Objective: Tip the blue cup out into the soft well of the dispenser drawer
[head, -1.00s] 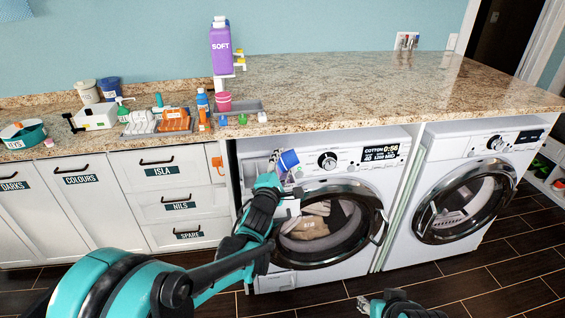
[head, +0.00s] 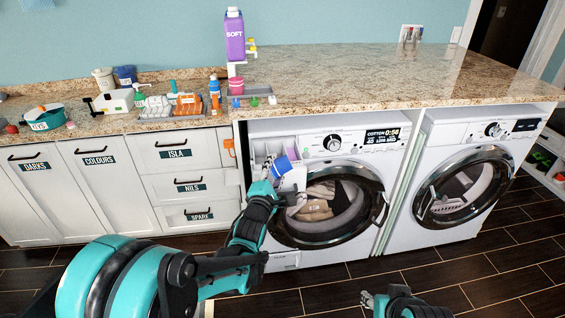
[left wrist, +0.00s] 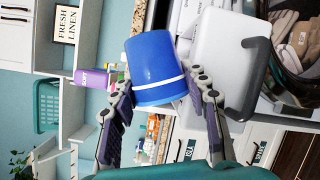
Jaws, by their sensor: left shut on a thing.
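The blue cup (head: 281,166) is held tilted by my left gripper (head: 273,178), beside the washer's dispenser drawer (head: 262,150). The drawer is open at the upper left of the left washer and shows pale compartments. Which compartment is the soft well I cannot make out. In the left wrist view, the blue cup (left wrist: 152,60) with its white band sits between the two fingers of the left gripper (left wrist: 160,92). The cup's inside is hidden. My right gripper (head: 390,300) shows only partly at the bottom edge, away from the washers; its jaws are unclear.
A purple SOFT bottle (head: 235,38) stands on a small stand on the counter. A pink cup (head: 236,85) and small coloured pieces on a grey tray (head: 262,93) sit near the counter edge above the drawer. The washer's round door (head: 325,205) is just right of my left arm.

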